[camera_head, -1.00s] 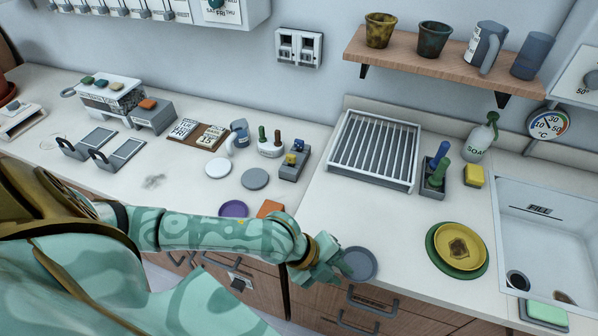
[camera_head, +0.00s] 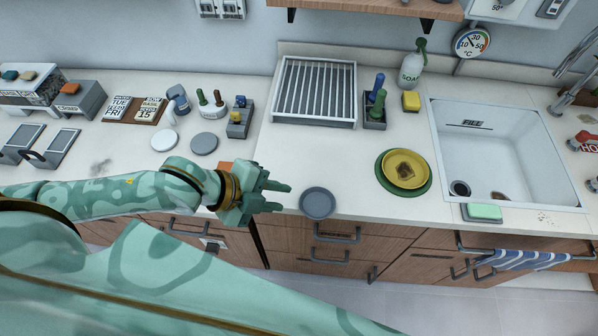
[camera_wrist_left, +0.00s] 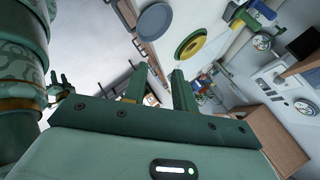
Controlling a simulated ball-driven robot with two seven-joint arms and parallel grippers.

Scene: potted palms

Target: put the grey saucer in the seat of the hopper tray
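A grey saucer (camera_head: 318,203) lies flat near the counter's front edge, and it shows in the left wrist view (camera_wrist_left: 155,20) too. My left gripper (camera_head: 278,197) is just left of this saucer, fingers pointing at it, apart from it. Its two fingers stand apart with nothing between them in the left wrist view (camera_wrist_left: 156,90). A second grey saucer (camera_head: 204,143) lies farther back on the left. I cannot tell for sure which object is the hopper tray. My right gripper (camera_wrist_left: 62,84) shows small at the left of the wrist view, its fingers apart.
A yellow plate on a green plate (camera_head: 421,189) lies right of the near saucer, before the sink (camera_head: 495,150). A dish rack (camera_head: 277,100) stands behind. A white saucer (camera_head: 164,141), an orange item (camera_head: 226,165) and grey blocks are left. Counter between rack and near saucer is clear.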

